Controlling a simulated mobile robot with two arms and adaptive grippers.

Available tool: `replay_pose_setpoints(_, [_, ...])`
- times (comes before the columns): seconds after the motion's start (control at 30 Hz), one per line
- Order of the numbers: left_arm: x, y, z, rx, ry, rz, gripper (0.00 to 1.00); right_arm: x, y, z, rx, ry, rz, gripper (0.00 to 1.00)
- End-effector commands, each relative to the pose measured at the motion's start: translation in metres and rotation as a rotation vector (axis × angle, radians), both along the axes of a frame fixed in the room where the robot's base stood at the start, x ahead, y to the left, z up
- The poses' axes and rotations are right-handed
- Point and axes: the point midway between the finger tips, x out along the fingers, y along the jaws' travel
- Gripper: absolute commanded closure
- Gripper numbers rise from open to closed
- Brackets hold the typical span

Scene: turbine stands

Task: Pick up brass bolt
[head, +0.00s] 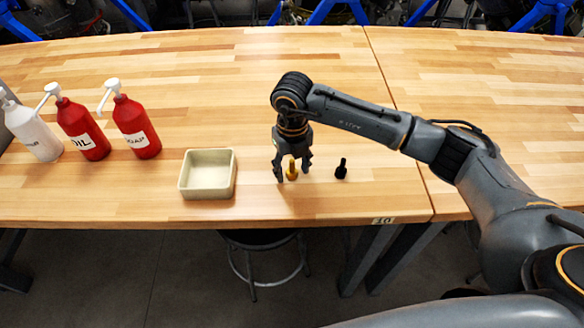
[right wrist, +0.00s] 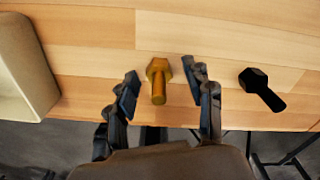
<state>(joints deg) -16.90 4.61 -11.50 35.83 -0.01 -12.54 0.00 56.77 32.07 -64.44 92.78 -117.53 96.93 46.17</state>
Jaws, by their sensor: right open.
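The brass bolt (head: 292,170) stands on the wooden table near its front edge. In the right wrist view the brass bolt (right wrist: 158,80) shows between the two fingers, with space on both sides. My right gripper (head: 292,176) is open around the bolt, coming down from above. Its fingertips also show in the right wrist view (right wrist: 161,82). I cannot tell how high the fingertips are above the table. My left gripper is not in view.
A black bolt (head: 341,169) stands just right of the gripper and shows in the right wrist view (right wrist: 262,88). A cream tray (head: 208,193) is to the left, empty. Red bottles (head: 137,128) and a white bottle (head: 34,134) stand further left. The table's back is clear.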

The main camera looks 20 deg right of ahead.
Motion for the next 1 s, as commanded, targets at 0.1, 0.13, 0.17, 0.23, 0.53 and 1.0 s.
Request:
replay_pose_setpoints(0.1, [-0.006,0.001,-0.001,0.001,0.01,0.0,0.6,0.0,0.0,0.0,0.0,0.0,0.0,0.48])
replay_pose_setpoints(0.13, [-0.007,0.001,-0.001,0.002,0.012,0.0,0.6,0.0,0.0,0.0,0.0,0.0,0.0,0.48])
replay_pose_setpoints(0.17, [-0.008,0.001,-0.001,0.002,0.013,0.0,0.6,0.0,0.0,0.0,0.0,0.0,0.0,0.52])
replay_pose_setpoints(0.23, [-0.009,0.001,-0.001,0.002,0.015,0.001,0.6,0.0,0.0,0.0,0.0,0.0,0.0,0.66])
replay_pose_setpoints(0.53, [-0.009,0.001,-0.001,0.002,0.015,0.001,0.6,0.0,0.0,0.0,0.0,0.0,0.0,1.0])
replay_pose_setpoints(1.0, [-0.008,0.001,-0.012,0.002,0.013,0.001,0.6,0.001,0.0,0.015,0.0,-0.004,-0.001,1.0])
